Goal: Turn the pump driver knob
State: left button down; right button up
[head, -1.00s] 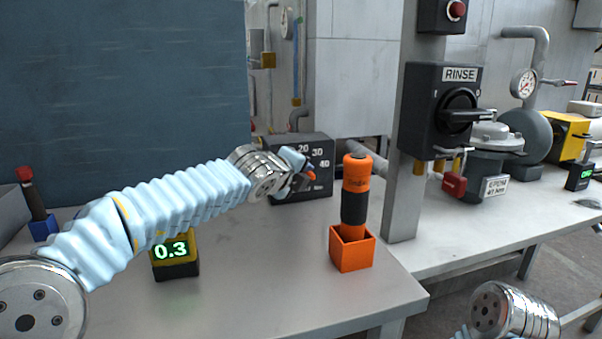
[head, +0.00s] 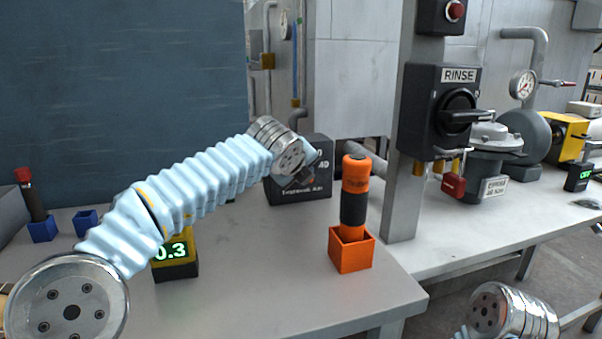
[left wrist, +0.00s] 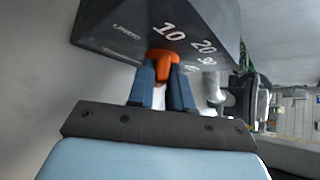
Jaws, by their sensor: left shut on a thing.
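The pump driver is a dark grey box with white numbers on its front (head: 313,190), at the back of the bench. In the left wrist view the box (left wrist: 120,30) fills the upper part, with 10, 20 and 30 readable on its face. Its orange knob (left wrist: 164,60) is between the two blue fingers of my left gripper (left wrist: 161,80), which is shut on it. In the head view my left gripper (head: 309,168) is in front of the box face, and the wrist hides the knob and part of the scale. My right gripper is not in view.
An orange-and-black tool (head: 354,200) stands upright in an orange holder (head: 351,250) right of the box. A small display reading 0.3 (head: 174,255) is under my left arm. A grey post (head: 401,200) carries the RINSE switch (head: 440,110).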

pick_arm(q)
jog(key=shift+d+r+m+g+y, duration=0.1)
jog(key=shift+d+m+g+y, duration=0.1)
jog(key=shift+m+g+y, duration=0.35)
jog(key=shift+y, duration=0.45)
jog(key=c, duration=1.1)
grip_release()
jog(key=shift+w, duration=0.1)
jog(key=v, duration=1.4)
